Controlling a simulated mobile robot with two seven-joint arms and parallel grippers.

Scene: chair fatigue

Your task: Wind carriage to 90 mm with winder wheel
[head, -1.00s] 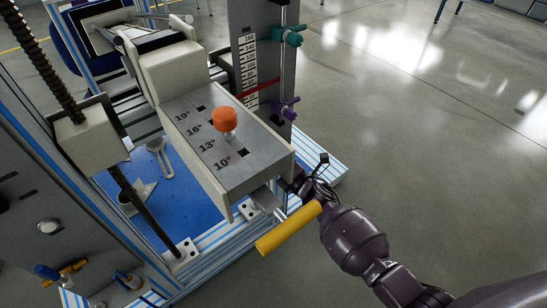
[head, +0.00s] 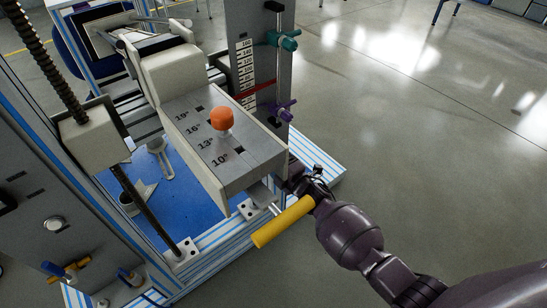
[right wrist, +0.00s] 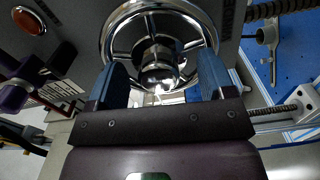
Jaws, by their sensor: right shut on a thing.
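The chrome winder wheel (right wrist: 159,42) fills the upper middle of the right wrist view, with spokes and a round hub (right wrist: 158,68). My right gripper's (right wrist: 162,80) two blue fingers stand on either side of the hub, shut on the wheel. In the head view my right gripper (head: 305,183) is at the lower right corner of the machine, where the wheel cannot be made out. A numbered scale strip (head: 244,60) runs up the grey column, with a red pointer (head: 258,90) across its lower part; its numbers are too small to read surely. My left gripper is not in view.
A yellow cylindrical handle (head: 283,222) sits just left of my right gripper. A grey box with an orange knob (head: 222,119) and angle marks lies above it. A threaded rod with a cream block (head: 95,140) stands left. Open floor (head: 420,130) lies right.

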